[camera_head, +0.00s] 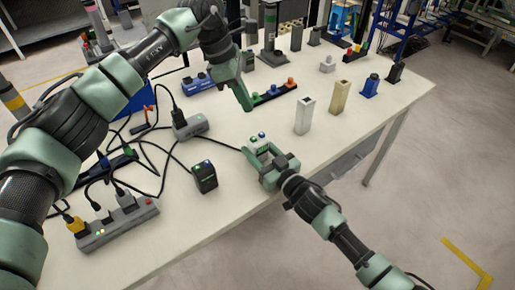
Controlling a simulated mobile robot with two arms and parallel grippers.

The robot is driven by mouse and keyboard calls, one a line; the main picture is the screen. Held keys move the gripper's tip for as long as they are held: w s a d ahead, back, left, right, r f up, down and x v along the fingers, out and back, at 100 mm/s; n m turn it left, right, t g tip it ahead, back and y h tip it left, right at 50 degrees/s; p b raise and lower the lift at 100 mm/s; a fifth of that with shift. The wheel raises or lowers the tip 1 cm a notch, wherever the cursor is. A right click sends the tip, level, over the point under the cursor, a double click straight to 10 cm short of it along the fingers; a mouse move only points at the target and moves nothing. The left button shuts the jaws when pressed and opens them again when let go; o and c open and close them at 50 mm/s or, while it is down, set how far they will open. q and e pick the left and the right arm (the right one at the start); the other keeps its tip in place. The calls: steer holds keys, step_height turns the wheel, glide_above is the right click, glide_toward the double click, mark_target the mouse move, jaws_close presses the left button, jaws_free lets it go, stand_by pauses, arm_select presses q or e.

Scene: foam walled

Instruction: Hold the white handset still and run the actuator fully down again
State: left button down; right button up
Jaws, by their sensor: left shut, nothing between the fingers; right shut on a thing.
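The small white handset (259,148) has a green and a blue button on its top and sits near the front edge of the white table. My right gripper (262,157) is shut on it from the front, and its fingers hide part of the sides. My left gripper (247,106) is shut and empty, pointing down above the table behind the handset, apart from it. An upright grey post with a green band (270,22) stands on a dark base at the back; it may be the actuator, but I cannot tell how far it is extended.
A strip with green, blue and orange pieces (274,94) lies behind the handset. A black box (204,177), a power strip (118,221) and loose cables lie left. The front right tabletop is clear.

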stand_by(0.6)
arm_select(q)
steer(key=d+t+h, duration=0.1)
steer(key=t, duration=0.1)
steer(key=d+r+t+h, duration=0.1)
steer(key=t, duration=0.1)
steer(key=d+r+t, duration=0.1)
steer(key=t, duration=0.1)
steer(key=shift+s+d+h, duration=0.15)
steer(key=shift+s+h, duration=0.2)
steer(key=shift+h, duration=0.05)
glide_above(259, 138)
steer(key=shift+f, duration=4.4)
steer(key=shift+f, duration=0.1)
steer(key=shift+f, duration=0.35)
steer(key=shift+f, duration=0.55)
stand_by(0.9)
